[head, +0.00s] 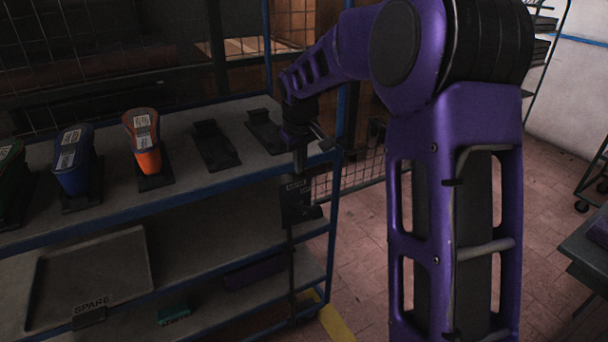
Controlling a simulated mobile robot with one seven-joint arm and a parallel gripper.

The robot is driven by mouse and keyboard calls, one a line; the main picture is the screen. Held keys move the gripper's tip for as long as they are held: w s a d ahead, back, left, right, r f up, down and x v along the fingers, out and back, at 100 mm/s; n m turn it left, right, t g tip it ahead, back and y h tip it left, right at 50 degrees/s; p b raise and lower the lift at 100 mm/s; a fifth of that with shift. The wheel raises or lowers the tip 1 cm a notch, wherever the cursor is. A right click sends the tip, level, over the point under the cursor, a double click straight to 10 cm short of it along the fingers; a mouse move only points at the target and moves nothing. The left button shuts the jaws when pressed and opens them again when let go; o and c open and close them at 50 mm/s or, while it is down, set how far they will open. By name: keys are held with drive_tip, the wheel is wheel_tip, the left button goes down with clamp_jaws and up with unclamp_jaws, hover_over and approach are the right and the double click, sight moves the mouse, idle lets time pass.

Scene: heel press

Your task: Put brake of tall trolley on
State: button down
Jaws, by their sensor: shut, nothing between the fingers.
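A tall blue-framed trolley (240,185) with grey shelves fills the left of the head view; I take it to be the tall trolley. A dark shape low at its near right corner (305,303) may be a wheel; no brake pedal can be made out in the gloom. My gripper (300,165) is dark, points down and is shut with nothing in it. It is at the right end of the upper shelf, well above the floor. Below it in the picture is a dark plate with a small label (296,186).
My purple arm covers the centre right. Tiled floor (545,200) is open at right, near a wheeled rack (597,180).

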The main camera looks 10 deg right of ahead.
sight(307, 209)
drive_tip(key=shift+w+d+f+b, duration=0.15)
drive_tip(key=shift+d+f+b, duration=0.15)
drive_tip(key=shift+f, duration=1.65)
drive_tip(key=shift+w+d+f+b, duration=0.2)
drive_tip(key=shift+d+f+b, duration=0.1)
drive_tip(key=shift+f, duration=1.7)
drive_tip(key=shift+w+d+f+b, duration=0.15)
drive_tip(key=shift+d+f+b, duration=0.15)
drive_tip(key=shift+f, duration=1.65)
drive_tip(key=shift+s+d+f, duration=0.15)
drive_tip(key=shift+s, duration=0.05)
